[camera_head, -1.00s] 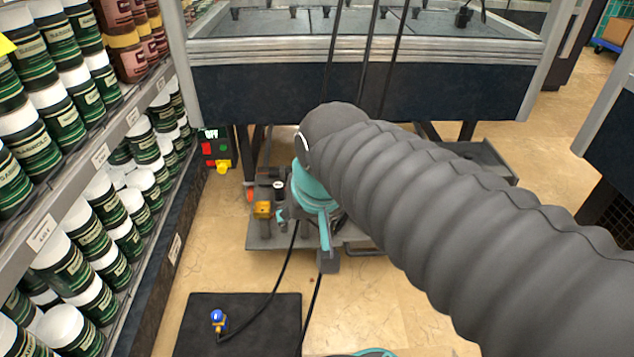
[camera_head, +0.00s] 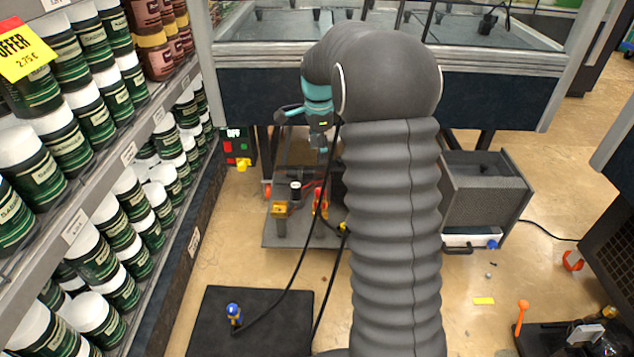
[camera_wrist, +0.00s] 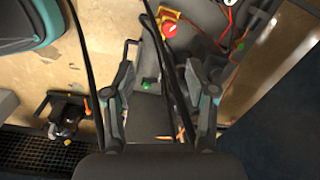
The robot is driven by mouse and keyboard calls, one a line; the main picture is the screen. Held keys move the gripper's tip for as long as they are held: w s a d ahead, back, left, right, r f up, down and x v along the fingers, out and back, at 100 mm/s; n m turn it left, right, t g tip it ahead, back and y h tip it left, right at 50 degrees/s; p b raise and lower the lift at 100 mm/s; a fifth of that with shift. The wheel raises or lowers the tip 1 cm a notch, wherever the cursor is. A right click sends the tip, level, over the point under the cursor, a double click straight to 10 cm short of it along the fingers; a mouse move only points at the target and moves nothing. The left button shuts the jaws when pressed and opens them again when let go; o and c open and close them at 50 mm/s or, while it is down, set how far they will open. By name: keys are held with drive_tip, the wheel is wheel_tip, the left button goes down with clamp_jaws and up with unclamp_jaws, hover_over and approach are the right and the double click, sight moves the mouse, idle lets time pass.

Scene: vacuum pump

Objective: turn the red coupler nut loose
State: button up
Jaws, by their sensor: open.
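My gripper (camera_head: 319,140) hangs below the teal wrist in the head view, above the low pump cart (camera_head: 275,235). In the wrist view my gripper (camera_wrist: 161,72) shows two spread fingers with nothing held between them. A red-orange part (camera_head: 321,204) stands on the cart below my gripper, partly behind a black hose. I cannot tell whether it is the coupler nut. In the wrist view a red knob on a yellow base (camera_wrist: 169,28) lies beyond the fingertips. My arm hides the cart's right side in the head view.
Black hoses (camera_head: 300,270) hang near my gripper. A blue and yellow fitting (camera_head: 234,314) is on a black mat (camera_head: 260,340). Shelves of jars (camera_head: 110,215) line the left. A bench (camera_head: 500,90) stands behind the cart. A grey box (camera_head: 485,195) stands at the right.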

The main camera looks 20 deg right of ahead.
sight(320, 189)
drive_tip(key=f, duration=0.5)
drive_tip(key=w+d+f+m+b, duration=0.1)
drive_tip(key=f, duration=0.5)
drive_tip(key=w+f+m, duration=0.1)
drive_tip(key=f, duration=0.5)
drive_tip(key=shift+w+d+g, duration=0.25)
drive_tip(key=shift+d+g, duration=0.05)
drive_tip(key=shift+d, duration=0.05)
drive_tip(key=shift+r, duration=0.1)
clamp_jaws()
